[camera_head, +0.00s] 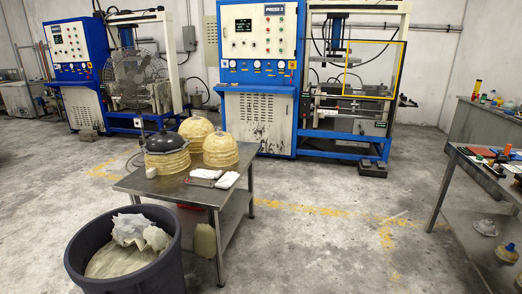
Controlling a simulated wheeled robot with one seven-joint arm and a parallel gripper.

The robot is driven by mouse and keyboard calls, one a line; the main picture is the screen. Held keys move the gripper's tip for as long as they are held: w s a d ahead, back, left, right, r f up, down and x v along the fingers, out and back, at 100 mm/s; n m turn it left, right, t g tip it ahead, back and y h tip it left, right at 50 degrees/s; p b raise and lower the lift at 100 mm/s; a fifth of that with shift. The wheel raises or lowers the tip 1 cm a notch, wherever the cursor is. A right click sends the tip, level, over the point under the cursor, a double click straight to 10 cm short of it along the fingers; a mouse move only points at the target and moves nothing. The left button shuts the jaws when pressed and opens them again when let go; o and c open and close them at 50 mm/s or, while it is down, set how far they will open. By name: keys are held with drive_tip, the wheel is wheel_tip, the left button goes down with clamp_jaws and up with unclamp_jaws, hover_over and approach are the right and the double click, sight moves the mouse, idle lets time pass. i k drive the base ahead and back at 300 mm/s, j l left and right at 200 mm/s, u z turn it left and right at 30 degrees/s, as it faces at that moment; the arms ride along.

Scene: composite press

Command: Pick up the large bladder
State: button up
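A metal table (190,192) stands left of centre. On it are ribbed, cream-coloured, dome-like pieces: one at the back (196,130), one at the right (221,149), and a stacked ribbed one at the left (167,163). A glossy black dome (165,141) with a small knob on top sits on the left one. I cannot tell for sure which of these is the large bladder; the right cream piece and the left stack look similar in width. The back piece is partly hidden by those in front. My gripper is not in view.
A dark round bin (78,262) with crumpled pale material (140,232) stands at the table's front left. White folded items (227,181) lie on the table's right edge. Blue press machines (258,75) line the back wall. Another workbench (480,168) is at right. The central floor is clear.

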sight(220, 148)
drive_tip(key=i+u, duration=0.15)
drive_tip(key=i, duration=1.8)
drive_tip(key=i+u, duration=0.2)
drive_tip(key=i, duration=0.4)
drive_tip(key=i+u, duration=0.2)
drive_tip(key=i, duration=0.45)
drive_tip(key=i+l+u, duration=0.2)
drive_tip(key=i, duration=0.4)
drive_tip(key=i+j, duration=0.15)
drive_tip(key=i, duration=0.15)
